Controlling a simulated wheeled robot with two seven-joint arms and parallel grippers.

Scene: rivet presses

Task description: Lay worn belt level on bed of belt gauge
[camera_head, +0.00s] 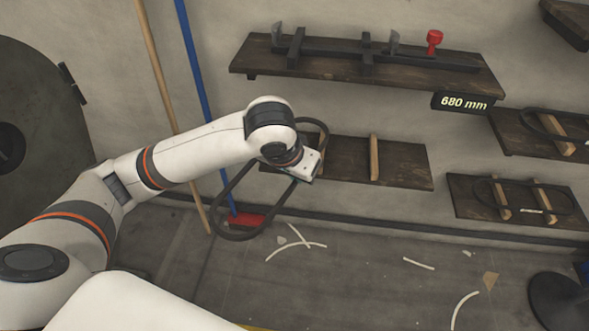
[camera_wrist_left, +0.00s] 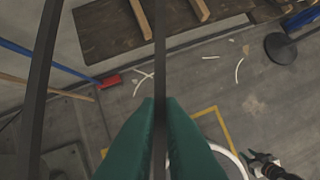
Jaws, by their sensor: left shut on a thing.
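The worn belt (camera_head: 243,238) is a dark loop hanging tilted in the air, in front of the middle shelf and the floor. My left gripper (camera_head: 308,172) is shut on one strand of it. In the left wrist view the green fingers (camera_wrist_left: 160,115) pinch this strand, and the belt's other strand (camera_wrist_left: 38,85) runs at the left. The belt gauge (camera_head: 345,68) is on the upper shelf, above and to the right of my gripper: a dark bar with upright pieces, a red knob (camera_head: 433,40) and a 680 mm display (camera_head: 464,103).
A middle shelf (camera_head: 405,165) with wooden pegs is just behind the gripper. Belts lie on pegs on two right shelves (camera_head: 560,150) (camera_head: 470,205). A blue pole (camera_head: 192,70) and a wooden pole (camera_head: 155,60) lean at the left. Scraps litter the floor.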

